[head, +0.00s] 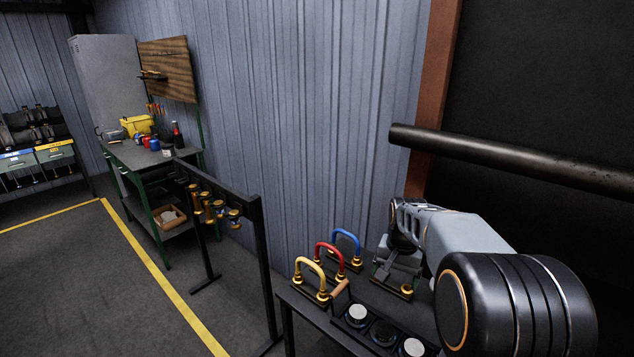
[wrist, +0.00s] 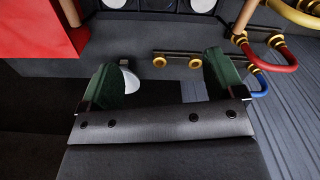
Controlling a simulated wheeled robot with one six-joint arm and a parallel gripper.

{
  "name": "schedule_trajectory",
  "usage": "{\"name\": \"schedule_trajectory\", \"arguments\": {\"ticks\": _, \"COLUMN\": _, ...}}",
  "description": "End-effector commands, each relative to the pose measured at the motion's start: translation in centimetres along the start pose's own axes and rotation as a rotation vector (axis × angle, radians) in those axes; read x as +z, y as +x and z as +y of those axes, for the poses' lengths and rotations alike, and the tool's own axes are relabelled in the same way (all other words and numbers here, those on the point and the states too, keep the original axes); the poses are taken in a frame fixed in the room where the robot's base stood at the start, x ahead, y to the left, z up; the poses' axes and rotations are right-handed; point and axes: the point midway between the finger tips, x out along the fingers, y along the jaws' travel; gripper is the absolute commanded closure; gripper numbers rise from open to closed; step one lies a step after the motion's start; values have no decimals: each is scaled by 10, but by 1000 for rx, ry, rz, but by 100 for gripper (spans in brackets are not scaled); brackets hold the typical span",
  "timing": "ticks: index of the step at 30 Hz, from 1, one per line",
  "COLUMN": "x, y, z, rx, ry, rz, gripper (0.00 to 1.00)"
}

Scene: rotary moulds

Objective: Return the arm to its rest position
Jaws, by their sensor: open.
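My arm (head: 455,240) reaches out from the right in the head view, over the table with the coloured handles. My gripper (wrist: 161,80) shows in the wrist view with its two green-padded fingers wide apart and nothing held between them. A dark bar with two gold rings (wrist: 178,59) lies just beyond the fingertips. In the head view the fingers are partly hidden and hard to make out among the dark parts.
Yellow (head: 308,267), red (head: 330,258) and blue (head: 347,239) handles stand left of my arm. A tray of round moulds (head: 381,333) lies in front. A dark pipe (head: 520,165) runs above and behind the arm. A black rack (head: 256,240) stands left; open floor (head: 90,285) lies beyond.

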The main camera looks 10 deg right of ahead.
Motion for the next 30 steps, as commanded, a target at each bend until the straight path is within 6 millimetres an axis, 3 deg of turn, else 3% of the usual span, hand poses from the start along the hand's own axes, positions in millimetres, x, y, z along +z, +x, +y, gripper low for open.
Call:
{"name": "schedule_trajectory", "arguments": {"ticks": 2, "x": 10, "y": 15, "z": 4, "rx": 5, "ry": -68, "rz": -15, "gripper": 12}}
{"name": "schedule_trajectory", "arguments": {"ticks": 4, "x": 28, "y": 15, "z": 8, "rx": 0, "ry": -139, "rz": -1, "gripper": 12}}
{"name": "schedule_trajectory", "arguments": {"ticks": 12, "x": 115, "y": -8, "z": 12, "rx": -40, "ry": -414, "rz": 150, "gripper": 12}}
{"name": "schedule_trajectory", "arguments": {"ticks": 18, "x": 163, "y": -21, "z": 16, "rx": -74, "ry": -527, "rz": 268, "gripper": 12}}
{"name": "schedule_trajectory", "arguments": {"ticks": 24, "x": 183, "y": -35, "z": 16, "rx": -105, "ry": -565, "rz": 347, "gripper": 12}}
{"name": "schedule_trajectory", "arguments": {"ticks": 30, "x": 186, "y": -43, "z": 13, "rx": -117, "ry": -580, "rz": 377, "gripper": 12}}
